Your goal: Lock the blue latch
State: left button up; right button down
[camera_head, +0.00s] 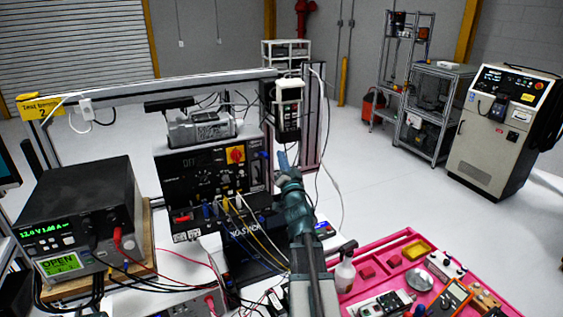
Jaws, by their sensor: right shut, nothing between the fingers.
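The black control box (205,178) stands on the bench with an "OFF" display and a red-and-yellow rotary switch (236,155). A small blue part (263,155) at the box's upper right edge looks like the blue latch; its position is too small to read. My right gripper (283,160) is shut and empty, just right of that blue part. I cannot tell whether it touches it. My right arm rises from the bottom and hides what lies behind it. My left gripper is not in view.
A power supply (75,205) stands at the left. Cables cross the bench in front of the box. A grey device (201,128) sits above the box, and a handheld unit (288,108) hangs above my gripper. A pink tray (405,240) of tools lies at the right.

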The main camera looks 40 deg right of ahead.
jog(key=p+x, duration=0.1)
jog(key=x, duration=0.5)
jog(key=shift+w+a+f+b, duration=0.2)
jog(key=shift+a+f+b, duration=0.3)
jog(key=shift+f+b, duration=0.35)
jog(key=shift+w+a+f+b, duration=0.2)
jog(key=shift+a+f+b, duration=0.35)
jog(key=shift+f+b, duration=0.25)
